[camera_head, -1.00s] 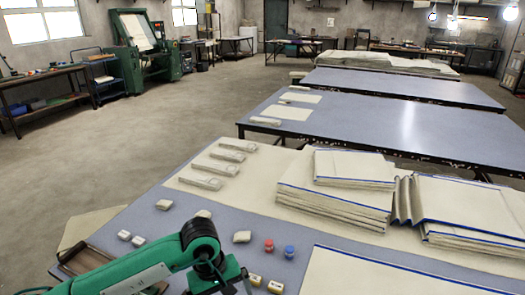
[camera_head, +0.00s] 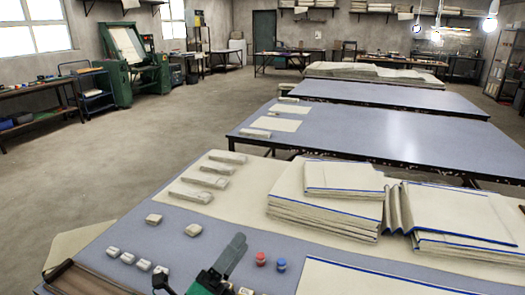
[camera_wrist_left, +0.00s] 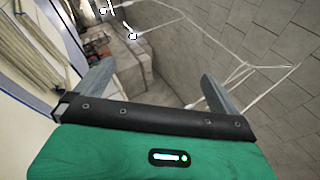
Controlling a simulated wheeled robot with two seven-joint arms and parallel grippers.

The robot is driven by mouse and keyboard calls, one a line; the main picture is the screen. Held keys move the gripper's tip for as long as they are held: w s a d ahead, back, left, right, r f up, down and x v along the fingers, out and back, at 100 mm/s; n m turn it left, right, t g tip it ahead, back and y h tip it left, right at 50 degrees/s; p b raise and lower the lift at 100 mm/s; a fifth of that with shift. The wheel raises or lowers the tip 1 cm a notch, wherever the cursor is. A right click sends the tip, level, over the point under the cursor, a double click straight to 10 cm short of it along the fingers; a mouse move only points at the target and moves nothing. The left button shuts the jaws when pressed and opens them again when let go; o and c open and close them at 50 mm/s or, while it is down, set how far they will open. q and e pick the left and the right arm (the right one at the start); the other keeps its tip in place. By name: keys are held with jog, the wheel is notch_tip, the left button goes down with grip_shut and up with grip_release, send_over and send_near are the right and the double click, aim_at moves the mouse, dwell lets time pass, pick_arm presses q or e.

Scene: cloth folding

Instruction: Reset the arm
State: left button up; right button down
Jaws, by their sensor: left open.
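My left gripper (camera_head: 222,268) shows at the bottom of the head view, green with dark grey fingers, over the near part of the table. In the left wrist view the left gripper (camera_wrist_left: 152,95) has its two fingers wide apart with nothing between them. A folded cloth stack (camera_head: 325,214) with blue edges lies to the right of it. A flat cloth (camera_head: 370,280) with a blue edge lies at the front right. My right gripper does not show.
Small pale blocks (camera_head: 193,230) and a red-capped jar (camera_head: 260,259) beside a blue-capped jar (camera_head: 281,265) stand on the near table. A brown tray (camera_head: 85,281) sits at the front left. Wrapped bundles (camera_head: 206,181) lie behind. A second table (camera_head: 350,140) stands beyond.

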pick_arm(q)
jog(key=a+f+n+g+y, duration=0.1)
jog(key=a+f+n+y, duration=1.2)
jog(key=n, duration=0.5)
jog(key=s+a+f+n+g+y, duration=0.35)
jog(key=s+f+n+g, duration=0.3)
jog(key=f, duration=0.35)
jog(key=s+a+f+n+g+h, duration=0.1)
jog(key=s+f+n+g, duration=0.1)
jog(key=s+f+g, duration=0.35)
jog(key=s+f+n+g+h, duration=0.1)
jog(key=s+f+n+g, duration=0.1)
jog(key=s, duration=0.7)
notch_tip(320, 180, down, 28)
jog(key=g+p, duration=0.1)
jog(key=p, duration=0.2)
jog(key=s+a+f+g+p, duration=0.1)
jog(key=s+a+f+p, duration=0.2)
jog(key=s+f, duration=1.4)
jog(key=s, duration=0.2)
jog(key=shift+s+a, duration=0.35)
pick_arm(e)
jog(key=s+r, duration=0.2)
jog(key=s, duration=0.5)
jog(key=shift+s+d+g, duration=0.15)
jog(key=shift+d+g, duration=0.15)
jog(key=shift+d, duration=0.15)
pick_arm(q)
jog(key=shift+f+y, duration=0.1)
jog(key=shift+y, duration=0.15)
